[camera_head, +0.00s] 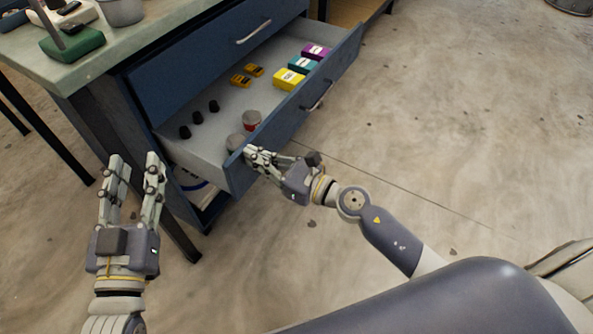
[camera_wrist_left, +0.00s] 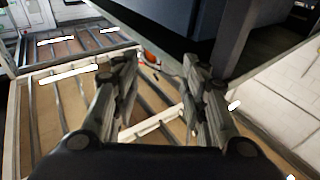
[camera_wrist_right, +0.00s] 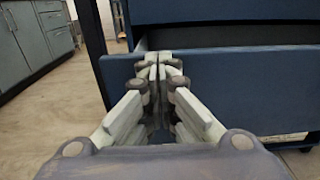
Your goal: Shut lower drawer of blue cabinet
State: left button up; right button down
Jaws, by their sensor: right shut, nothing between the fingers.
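The blue cabinet (camera_head: 165,78) stands under the bench top with its lower drawer (camera_head: 340,66) pulled out. The drawer holds purple, teal and yellow boxes, small dark knobs and round containers. My right gripper (camera_head: 252,153) is shut and empty at the near end of the drawer front. In the right wrist view its fingertips (camera_wrist_right: 159,60) are at the blue drawer front (camera_wrist_right: 240,85); I cannot tell whether they touch. The drawer handle (camera_head: 320,97) is further along the front. My left gripper (camera_head: 137,163) is open and empty, left of the cabinet.
The upper drawer with its handle (camera_head: 254,32) is closed. A green object (camera_head: 72,43) and a grey container (camera_head: 121,10) are on the bench top (camera_head: 95,62). A dark bench leg (camera_head: 178,235) stands near my left gripper. The concrete floor (camera_head: 450,110) at right is clear.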

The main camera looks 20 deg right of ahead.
pick_arm(q)
notch_tip(320, 180, down, 4)
jog(key=g, duration=0.2)
notch_tip(320, 180, up, 6)
jog(key=t, duration=0.3)
jog(key=shift+s+r+b, duration=0.2)
jog(key=shift+s+b, duration=0.05)
jog(key=shift+b, duration=0.2)
pick_arm(e)
jog(key=x, duration=1.8)
pick_arm(q)
jog(key=shift+d, duration=0.1)
pick_arm(e)
jog(key=shift+s, duration=0.1)
